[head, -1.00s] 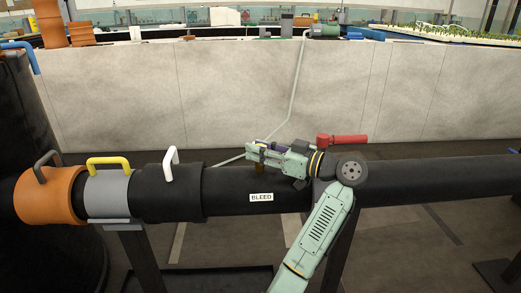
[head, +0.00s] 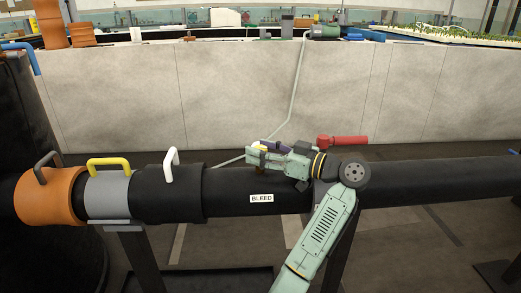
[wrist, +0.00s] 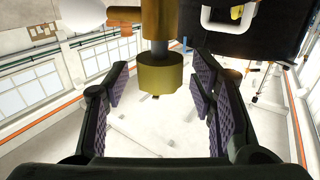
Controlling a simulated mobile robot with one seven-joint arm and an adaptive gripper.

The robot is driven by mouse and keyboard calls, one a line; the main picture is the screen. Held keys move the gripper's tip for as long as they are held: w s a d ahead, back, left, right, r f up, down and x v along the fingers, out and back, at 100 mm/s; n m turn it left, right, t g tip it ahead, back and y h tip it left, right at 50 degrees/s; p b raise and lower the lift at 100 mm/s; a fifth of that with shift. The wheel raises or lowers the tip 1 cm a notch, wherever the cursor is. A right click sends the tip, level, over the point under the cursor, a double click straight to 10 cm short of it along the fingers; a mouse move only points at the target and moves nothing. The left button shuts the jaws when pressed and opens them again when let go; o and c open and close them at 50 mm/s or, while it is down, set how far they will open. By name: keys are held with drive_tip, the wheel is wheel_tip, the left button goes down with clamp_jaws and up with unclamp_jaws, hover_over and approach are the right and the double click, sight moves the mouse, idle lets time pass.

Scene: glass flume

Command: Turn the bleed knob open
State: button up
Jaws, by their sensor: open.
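The bleed knob is a short brass cylinder (wrist: 160,73) on a grey stem below a taller brass post (wrist: 160,18) in the wrist view. In the head view a small yellow part of it (head: 259,148) shows at my gripper's tips, above the black pipe. A white BLEED label (head: 261,198) is on the pipe below. My gripper (head: 262,152) is open. In the wrist view its purple-padded fingers (wrist: 158,90) stand on either side of the knob, with a gap on both sides. The gripper's body lies along the top of the pipe.
The black pipe (head: 430,183) runs across the view. Grey (head: 108,190), orange (head: 45,198) and black (head: 165,200) collars with handles sit at its left. A red handle (head: 345,142) stands behind my wrist. A pale wall (head: 200,100) is behind.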

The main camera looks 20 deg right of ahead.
drive_tip(key=v, duration=1.1)
drive_tip(key=shift+s+d, duration=0.1)
drive_tip(key=shift+s, duration=0.05)
